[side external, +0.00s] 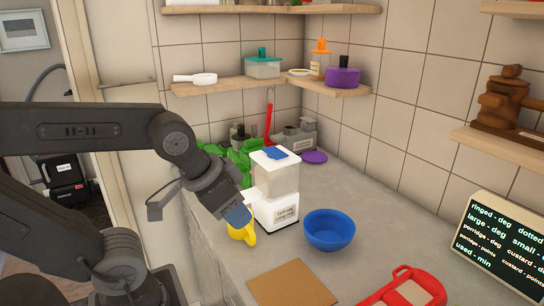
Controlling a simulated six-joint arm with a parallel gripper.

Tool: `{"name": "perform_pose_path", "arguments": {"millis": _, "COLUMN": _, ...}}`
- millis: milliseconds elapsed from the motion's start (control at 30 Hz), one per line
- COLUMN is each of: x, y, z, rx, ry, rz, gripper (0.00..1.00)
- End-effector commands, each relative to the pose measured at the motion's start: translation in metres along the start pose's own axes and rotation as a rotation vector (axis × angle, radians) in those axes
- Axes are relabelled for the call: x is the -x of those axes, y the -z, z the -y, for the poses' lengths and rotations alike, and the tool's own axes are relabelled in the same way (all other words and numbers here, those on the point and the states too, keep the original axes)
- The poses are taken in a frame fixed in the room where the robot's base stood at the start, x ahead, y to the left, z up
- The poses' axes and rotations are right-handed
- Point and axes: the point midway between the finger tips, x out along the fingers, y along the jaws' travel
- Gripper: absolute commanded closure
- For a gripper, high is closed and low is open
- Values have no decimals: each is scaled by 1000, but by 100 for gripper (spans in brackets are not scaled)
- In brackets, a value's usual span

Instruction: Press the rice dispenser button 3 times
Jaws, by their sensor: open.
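The rice dispenser (277,184) is a white box with a clear upper part and a blue patch on top (275,153). It stands upright on the counter, with a small printed label low on its front. I cannot tell which part is its button. My gripper (238,216) is open, pointing down and right, just left of the dispenser's lower half. A blue part shows at its tip. A yellow item (243,235), perhaps a cup, is just below the tip and partly hidden. I cannot tell whether they touch.
A blue bowl (329,231) stands right of the dispenser. A brown board (292,285) and a red tray (408,288) lie in front. Green items (234,158) and a grey device (296,136) stand behind. A text screen (503,244) is at the right. Counter between bowl and screen is clear.

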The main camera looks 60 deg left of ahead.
Motion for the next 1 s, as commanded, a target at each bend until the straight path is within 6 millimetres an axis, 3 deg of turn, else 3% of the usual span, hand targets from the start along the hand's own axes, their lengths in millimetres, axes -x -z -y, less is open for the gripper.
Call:
{"name": "perform_pose_path", "arguments": {"millis": 467, "x": 0, "y": 0, "z": 0, "rx": 0, "ry": 0, "rz": 0, "gripper": 58}}
{"name": "perform_pose_path", "arguments": {"millis": 900, "x": 0, "y": 0, "z": 0, "rx": 0, "ry": 0, "rz": 0, "gripper": 99}}
{"name": "perform_pose_path", "arguments": {"millis": 1000, "x": 0, "y": 0, "z": 0, "rx": 0, "ry": 0, "rz": 0, "gripper": 100}}
